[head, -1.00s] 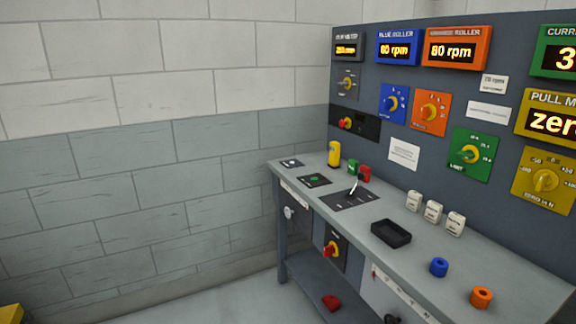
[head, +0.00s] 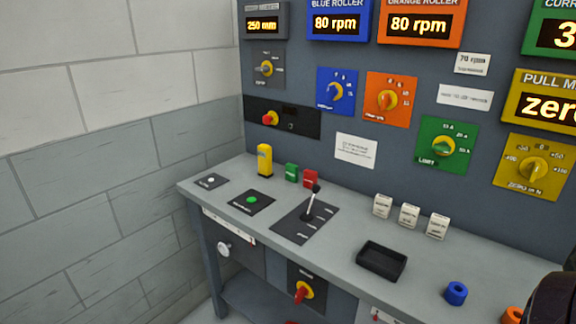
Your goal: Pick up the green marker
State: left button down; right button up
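Neither of my grippers shows. A dark rounded shape at the lower right edge is probably part of my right arm, cut off by the frame.
A yellow block (head: 265,160) stands left of the green one. A lever (head: 312,203) rises in front of the red block. Dials and displays cover the panel.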

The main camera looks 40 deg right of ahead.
aim_at(292, 171)
jog(key=i+j+z, duration=0.1)
jog(key=i+z, duration=0.3)
jog(key=i+j+z, duration=0.2)
jog(key=i+z, duration=0.2)
jog(key=i+j+z, duration=0.25)
jog(key=z, duration=0.2)
jog(key=i+j+z, duration=0.25)
jog(key=j+z, duration=0.15)
jog(key=j, duration=0.1)
